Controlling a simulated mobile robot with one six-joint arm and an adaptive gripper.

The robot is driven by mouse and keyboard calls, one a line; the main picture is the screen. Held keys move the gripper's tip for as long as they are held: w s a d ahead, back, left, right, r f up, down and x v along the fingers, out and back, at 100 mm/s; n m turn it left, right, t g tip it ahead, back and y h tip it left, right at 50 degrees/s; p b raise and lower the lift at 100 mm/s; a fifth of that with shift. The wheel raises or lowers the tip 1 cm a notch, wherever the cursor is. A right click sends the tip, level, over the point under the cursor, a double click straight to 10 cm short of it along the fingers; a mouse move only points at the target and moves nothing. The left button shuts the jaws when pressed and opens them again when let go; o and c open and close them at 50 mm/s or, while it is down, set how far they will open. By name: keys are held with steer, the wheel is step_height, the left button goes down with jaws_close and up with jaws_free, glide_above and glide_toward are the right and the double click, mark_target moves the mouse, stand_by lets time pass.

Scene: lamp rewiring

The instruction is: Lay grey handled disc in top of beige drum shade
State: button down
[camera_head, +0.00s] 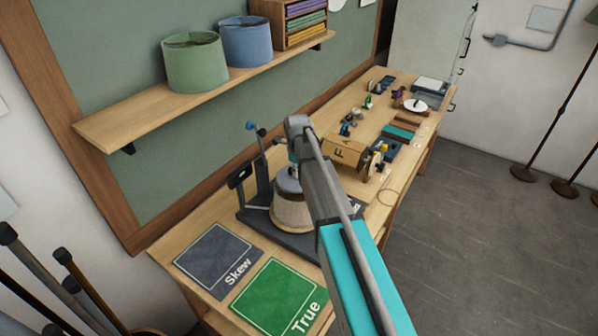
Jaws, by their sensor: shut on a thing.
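The beige drum shade (291,212) stands upright on a dark stand base (256,222) on the bench, and my arm covers its right side. The grey handled disc (286,184) is at the shade's top opening. I cannot tell whether it rests on the rim or hangs just above it. My gripper (292,167) is above the shade, partly hidden by my own arm, and is shut on the disc from above. The handle is hidden.
A dark post (259,184) and a small gauge-like unit (239,176) rise left of the shade. A grey "Skew" mat (217,255) and green "True" mat (279,297) lie bare in front. Green (194,64) and blue (246,42) shades stand on the shelf.

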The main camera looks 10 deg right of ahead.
mark_target(298, 179)
steer(key=shift+f+b, duration=1.45)
steer(key=shift+f, duration=0.25)
steer(key=shift+f, duration=0.2)
stand_by(0.9)
steer(key=c, duration=0.6)
jaws_free()
steer(key=o, duration=0.5)
steer(key=shift+r, duration=0.1)
steer(key=shift+r+p, duration=3.9)
steer(key=shift+r, duration=0.1)
